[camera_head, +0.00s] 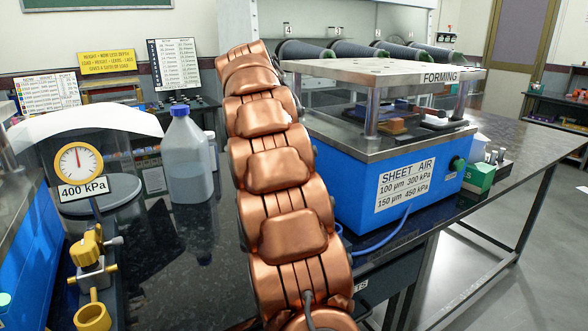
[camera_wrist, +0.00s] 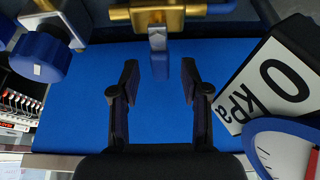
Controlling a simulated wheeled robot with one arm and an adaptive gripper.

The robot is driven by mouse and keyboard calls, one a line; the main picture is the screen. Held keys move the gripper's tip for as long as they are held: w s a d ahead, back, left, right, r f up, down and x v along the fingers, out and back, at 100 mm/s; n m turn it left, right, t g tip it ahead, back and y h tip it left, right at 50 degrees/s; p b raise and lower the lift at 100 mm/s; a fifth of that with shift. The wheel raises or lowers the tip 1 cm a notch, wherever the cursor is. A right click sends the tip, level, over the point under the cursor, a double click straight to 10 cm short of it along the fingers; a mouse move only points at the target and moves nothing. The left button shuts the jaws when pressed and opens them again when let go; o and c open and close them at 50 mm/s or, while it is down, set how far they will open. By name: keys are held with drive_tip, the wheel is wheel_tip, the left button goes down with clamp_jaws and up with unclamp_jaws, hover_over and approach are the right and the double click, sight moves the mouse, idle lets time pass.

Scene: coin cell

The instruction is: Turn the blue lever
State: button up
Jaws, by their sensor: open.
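In the wrist view, my gripper (camera_wrist: 160,80) is open, with one dark finger on each side. A narrow blue lever (camera_wrist: 159,63) hangs from a brass valve (camera_wrist: 158,15) at the top of the picture. In the picture the lever's lower end lies between the two fingertips, with a gap on both sides. I cannot tell its depth relative to the fingertips. In the head view, my copper arm covers the middle; my gripper and the blue lever do not show there.
In the wrist view, a blue knob (camera_wrist: 38,58) is at upper left, and a kPa label (camera_wrist: 270,85) and round gauge (camera_wrist: 290,150) at right. In the head view, a plastic bottle (camera_head: 187,160) stands left of my arm and a blue forming machine (camera_head: 345,170) right.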

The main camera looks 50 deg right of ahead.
drive_tip(key=shift+v, duration=1.1)
drive_tip(key=shift+w+a+r, duration=0.15)
drive_tip(key=shift+a, duration=0.1)
drive_tip(key=w+a, duration=0.4)
drive_tip(key=a, duration=0.6)
drive_tip(key=shift+a, duration=0.4)
